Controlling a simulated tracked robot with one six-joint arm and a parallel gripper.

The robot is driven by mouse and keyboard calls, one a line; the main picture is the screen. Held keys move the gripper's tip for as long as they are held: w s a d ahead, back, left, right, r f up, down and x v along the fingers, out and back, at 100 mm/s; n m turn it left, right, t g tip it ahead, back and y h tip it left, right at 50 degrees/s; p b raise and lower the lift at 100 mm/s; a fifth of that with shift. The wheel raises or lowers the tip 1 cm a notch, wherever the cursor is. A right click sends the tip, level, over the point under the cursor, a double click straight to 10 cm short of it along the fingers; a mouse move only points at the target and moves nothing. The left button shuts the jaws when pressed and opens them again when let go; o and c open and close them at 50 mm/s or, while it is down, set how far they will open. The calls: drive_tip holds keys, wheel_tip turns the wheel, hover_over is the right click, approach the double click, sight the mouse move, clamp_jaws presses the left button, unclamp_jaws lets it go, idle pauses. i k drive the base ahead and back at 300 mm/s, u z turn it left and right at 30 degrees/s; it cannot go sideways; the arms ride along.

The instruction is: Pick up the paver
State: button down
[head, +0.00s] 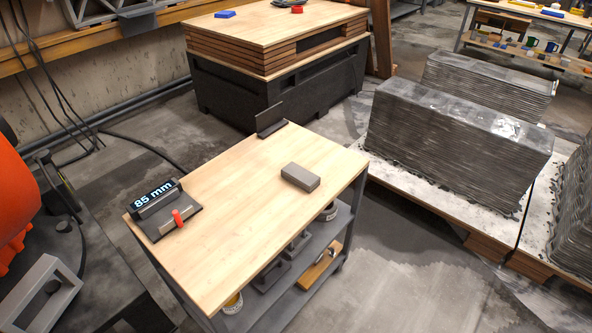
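The paver (300,177) is a small grey rectangular block. It lies flat on the light wooden top of a workbench (233,205), right of its middle, near the right edge. Nothing touches it from above and its top is fully visible. My gripper is not in view.
A device reading "85 mm" (157,196) with an orange lever (178,217) sits at the bench's left end. A dark upright plate (271,120) stands at its far edge. Printed concrete walls (454,140) stand at right. A grey frame (40,293) lies lower left.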

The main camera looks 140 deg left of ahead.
sight(305, 179)
drive_tip(key=u, duration=0.05)
drive_tip(key=k, duration=0.25)
drive_tip(key=u, duration=3.9)
drive_tip(key=k, duration=0.3)
drive_tip(key=u, duration=0.05)
